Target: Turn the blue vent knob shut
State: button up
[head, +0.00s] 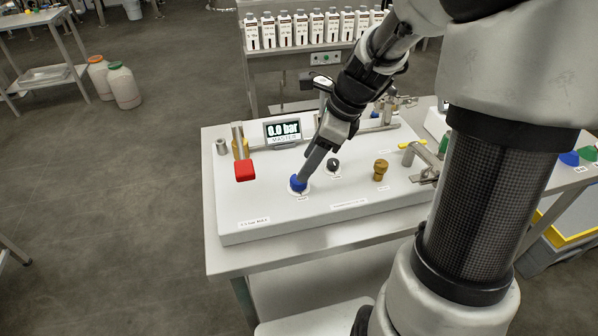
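The blue vent knob (298,183) sits on the top of the white control panel (255,215), toward its front and left of the middle. My gripper (303,175) reaches down from the upper right, with its tip at the knob. The tip covers the knob's upper right side. I cannot tell whether the fingers are around the knob or only touching it, or how far the knob is turned. The display (283,130) at the back of the panel reads 0.0 bar.
White bottles (300,29) line a rack behind.

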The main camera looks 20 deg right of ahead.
jog(key=x, duration=0.5)
jog(key=shift+a+f+b, duration=0.1)
jog(key=shift+f+b, duration=0.05)
jog(key=shift+b, duration=0.15)
jog(key=c, duration=1)
jog(key=shift+c, duration=0.2)
